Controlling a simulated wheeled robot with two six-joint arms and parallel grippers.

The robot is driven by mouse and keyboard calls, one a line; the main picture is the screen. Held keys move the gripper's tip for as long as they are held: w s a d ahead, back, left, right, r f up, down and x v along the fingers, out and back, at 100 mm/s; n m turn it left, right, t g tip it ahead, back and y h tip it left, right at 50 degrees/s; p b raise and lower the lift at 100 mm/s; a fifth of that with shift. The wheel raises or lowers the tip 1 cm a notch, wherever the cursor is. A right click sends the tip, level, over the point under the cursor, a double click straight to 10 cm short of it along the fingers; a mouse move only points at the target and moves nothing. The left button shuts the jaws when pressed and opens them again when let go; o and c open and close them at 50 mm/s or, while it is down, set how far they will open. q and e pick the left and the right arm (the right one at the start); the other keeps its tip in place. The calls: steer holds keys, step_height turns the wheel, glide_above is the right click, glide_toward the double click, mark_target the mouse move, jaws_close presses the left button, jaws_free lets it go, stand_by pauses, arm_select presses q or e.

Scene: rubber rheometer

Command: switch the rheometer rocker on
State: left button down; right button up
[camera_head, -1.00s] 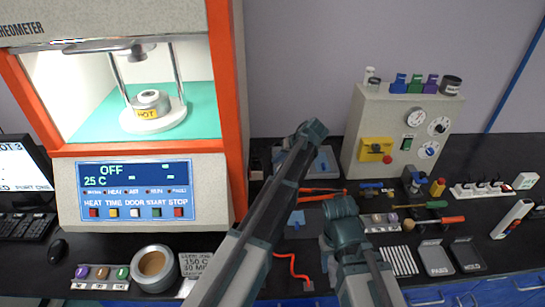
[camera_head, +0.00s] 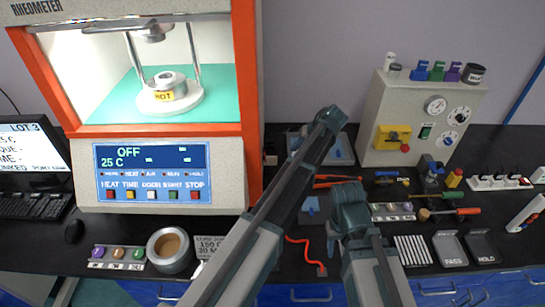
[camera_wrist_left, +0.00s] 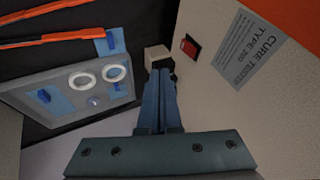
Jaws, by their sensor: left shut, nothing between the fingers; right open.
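The rheometer (camera_head: 165,225) stands at the left; its display (camera_head: 150,157) reads OFF and 25 C. In the left wrist view, the small red rocker (camera_wrist_left: 189,46) is set in the rheometer's pale side wall (camera_wrist_left: 215,110), beside a label reading CURE TESTER TYPE 200. My left gripper (camera_wrist_left: 163,72) is shut and empty. Its fingertips appear just left of and below the rocker, with no visible contact. In the head view, the left gripper is hidden behind its arm and the rheometer's right side. My right arm (camera_head: 350,210) is bent over the bench; its fingers are hard to make out.
A grey tray (camera_wrist_left: 60,115) with two white rings lies left of the left fingers; red-handled tools (camera_wrist_left: 50,38) lie beyond. A pale block (camera_wrist_left: 157,55) is close to the fingertips. A control cabinet (camera_head: 405,100) stands at the back right. A cup (camera_head: 170,248) stands before the rheometer.

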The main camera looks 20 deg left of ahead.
mark_target(265, 157)
step_height(265, 157, down, 9)
steer(key=b, duration=0.9)
steer(key=shift+a, duration=0.15)
arm_select(q)
steer(key=w+a+f, duration=0.1)
steer(key=a+f, duration=0.7)
steer(key=a, duration=0.1)
steer(key=shift+a+f, duration=0.2)
steer(key=shift+f, duration=0.2)
arm_select(e)
steer(key=shift+r, duration=0.1)
arm_select(q)
steer(key=shift+w, duration=0.1)
arm_select(e)
steer(key=shift+f+b, duration=0.65)
steer(key=shift+f, duration=0.1)
arm_select(q)
steer(key=shift+a+f+y+p, duration=0.1)
steer(key=shift+a+y+p, duration=0.1)
steer(key=shift+y+p, duration=0.15)
arm_select(e)
steer(key=shift+r, duration=0.5)
